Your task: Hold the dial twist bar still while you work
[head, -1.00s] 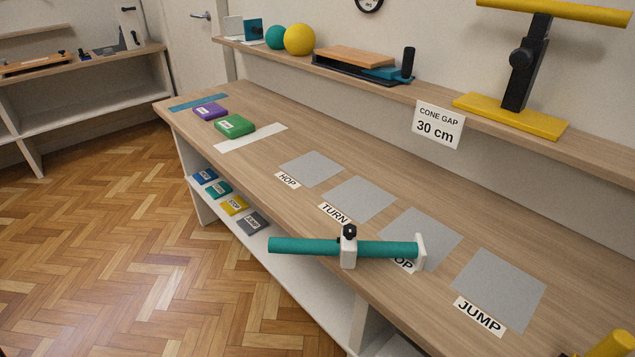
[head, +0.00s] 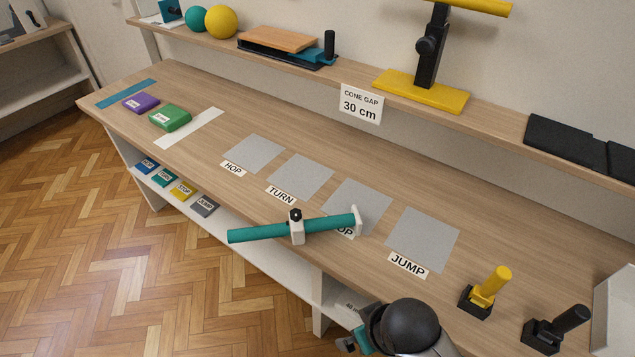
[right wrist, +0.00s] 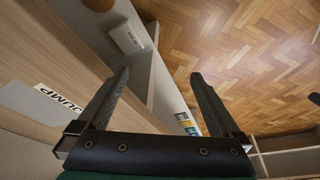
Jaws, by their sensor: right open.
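A teal bar (head: 263,232) with a white clamp (head: 296,228), a black knob (head: 295,215) and a white end plate (head: 357,220) is at the bench's front edge in the head view; I take it for the dial twist bar. Its left end sticks out past the edge. My right gripper shows at the bottom of the head view, partly cut off, to the right of and nearer than the bar, apart from it. In the right wrist view the gripper (right wrist: 158,74) is open and empty, and no bar shows there. My left gripper is not in view.
Grey mats labelled HOP (head: 253,153), TURN (head: 301,175) and JUMP (head: 423,238) lie on the bench, with another behind the bar. A yellow-topped holder (head: 486,292) and a black one (head: 556,330) stand at right. Green (head: 171,118) and purple (head: 141,103) blocks are far left.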

